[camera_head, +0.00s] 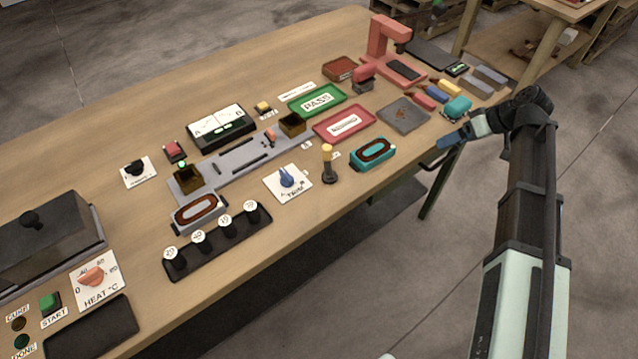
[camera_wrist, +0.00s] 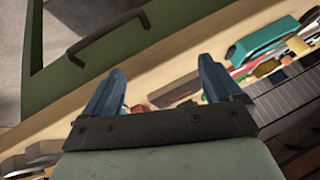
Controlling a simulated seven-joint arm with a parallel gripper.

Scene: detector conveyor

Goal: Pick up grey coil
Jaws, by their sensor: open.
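The grey coil (camera_head: 196,213), an oval grey body with a brown winding, lies at the lower left end of the grey conveyor track in the head view. A teal coil (camera_head: 373,152) of similar shape lies near the table's front edge. My gripper (camera_head: 450,140), with blue fingers, is at the right end of the table's front edge, far to the right of the grey coil. In the wrist view my gripper (camera_wrist: 163,80) has its fingers apart with nothing held between them. I cannot make out the grey coil in the wrist view.
A row of black weights (camera_head: 225,232) stands just in front of the grey coil. A brown box (camera_head: 186,179) sits behind it. A blue knob plate (camera_head: 288,184) and a yellow-topped stamp (camera_head: 328,165) stand between it and the teal coil. A green PASS tray (camera_head: 317,101) lies farther back.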

